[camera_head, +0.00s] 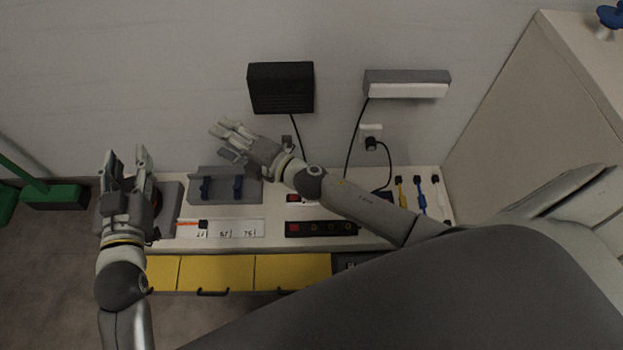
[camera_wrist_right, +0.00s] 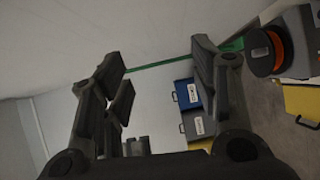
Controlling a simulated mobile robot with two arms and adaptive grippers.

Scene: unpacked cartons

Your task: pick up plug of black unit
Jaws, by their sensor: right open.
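The black unit (camera_head: 281,88) is fixed to the wall. Its cable (camera_head: 299,138) hangs down and passes behind my right arm; its lower end is hidden. A black plug (camera_head: 371,144) sits in the white wall socket (camera_head: 371,131); I cannot tell which unit its cable belongs to. My right gripper (camera_head: 229,142) is open and empty, below and left of the black unit, over the back of the bench. Its spread fingers also show in the right wrist view (camera_wrist_right: 157,68). My left gripper (camera_head: 126,158) is open and empty at the bench's left end.
A grey unit with a white front (camera_head: 406,84) hangs right of the black unit, with its own cable. A tall cabinet (camera_head: 545,110) stands right.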

